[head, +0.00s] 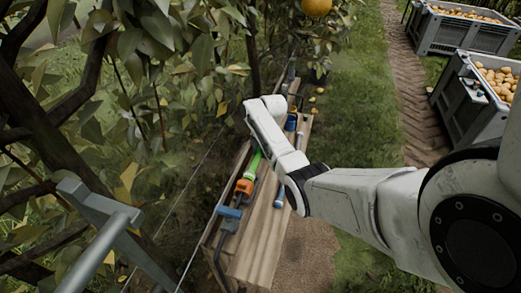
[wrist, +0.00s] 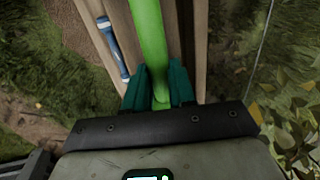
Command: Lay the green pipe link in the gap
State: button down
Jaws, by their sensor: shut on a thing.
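The green pipe link (head: 253,164) shows in the head view just left of my wrist, over the wooden bench (head: 262,230). In the wrist view the green link (wrist: 150,35) runs up from between the two teal fingers of my gripper (wrist: 160,92), which is shut on it. My arm hides the fingers and part of the link in the head view. An orange fitting (head: 244,187) sits close to the link's near end; whether they touch is unclear. A blue fitting (head: 291,122) shows beyond my wrist. The gap itself cannot be made out.
A blue-handled clamp-like part (head: 230,212) sits at the bench's near end. A blue-and-white tube (head: 279,194) lies along the bench's right side; it also shows in the wrist view (wrist: 112,47). Leafy branches crowd the left. Fruit crates (head: 455,105) stand at right.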

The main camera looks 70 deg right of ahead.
jog(key=c, duration=0.9)
grip_release()
jog(key=shift+o, duration=0.2)
notch_tip(320, 180, up, 10)
jog(key=s, duration=0.2)
jog(key=shift+r+p, duration=0.25)
jog(key=shift+p, duration=0.15)
jog(key=shift+d, duration=0.1)
